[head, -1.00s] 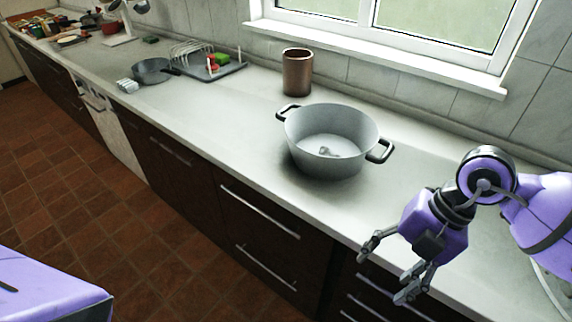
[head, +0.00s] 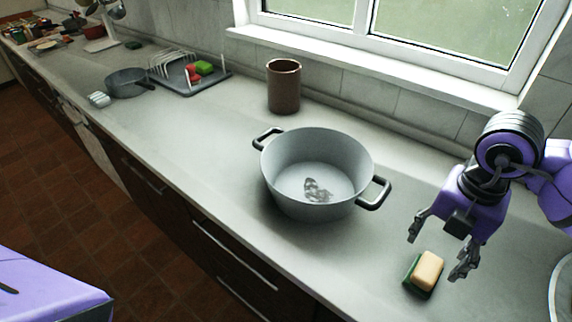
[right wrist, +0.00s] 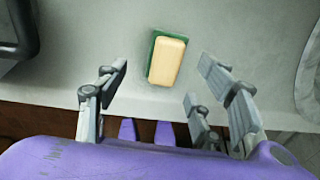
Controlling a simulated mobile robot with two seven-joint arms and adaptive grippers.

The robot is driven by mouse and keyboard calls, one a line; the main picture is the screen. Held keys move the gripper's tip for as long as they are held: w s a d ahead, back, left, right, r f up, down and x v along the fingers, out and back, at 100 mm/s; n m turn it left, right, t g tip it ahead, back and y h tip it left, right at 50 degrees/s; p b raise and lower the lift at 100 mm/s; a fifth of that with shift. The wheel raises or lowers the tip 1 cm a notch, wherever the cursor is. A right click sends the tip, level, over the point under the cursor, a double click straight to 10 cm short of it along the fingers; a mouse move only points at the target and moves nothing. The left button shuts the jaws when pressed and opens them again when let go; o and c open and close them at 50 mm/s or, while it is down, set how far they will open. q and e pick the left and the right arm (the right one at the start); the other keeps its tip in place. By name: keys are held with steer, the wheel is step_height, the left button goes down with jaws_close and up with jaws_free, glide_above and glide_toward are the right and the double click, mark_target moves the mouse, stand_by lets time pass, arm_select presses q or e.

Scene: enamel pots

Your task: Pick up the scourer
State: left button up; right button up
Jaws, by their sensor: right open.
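The scourer, a pale yellow block with a green layer under it (head: 428,268), lies flat on the counter at the lower right of the head view, to the right of and nearer than the large pot. It also shows in the right wrist view (right wrist: 167,62), at the upper middle. My right gripper (head: 437,254) is open and empty, with its fingers pointing down at the counter. In the right wrist view its fingers are spread to either side of the scourer, apart from it. I cannot tell the exact height above the counter. My left gripper is out of view.
A large grey pot (head: 274,165) with dark handles stands left of the scourer; something silvery lies inside it. A brown cup (head: 283,88) stands behind. A pan (head: 125,84) and a dish rack (head: 190,85) are further left. The counter's front edge runs close to the scourer.

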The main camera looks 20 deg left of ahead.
mark_target(428, 266)
steer(key=shift+s+d+f, duration=0.1)
steer(key=shift+s+f, duration=0.25)
steer(key=shift+f, duration=0.3)
steer(key=shift+s+f, duration=0.35)
steer(key=shift+f, duration=0.25)
steer(key=f, duration=0.4)
steer(key=shift+w+d, duration=0.15)
steer(key=shift+w, duration=0.2)
steer(key=shift+f, duration=0.3)
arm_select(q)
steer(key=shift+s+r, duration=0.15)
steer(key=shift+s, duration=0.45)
arm_select(e)
steer(key=c, duration=1.1)
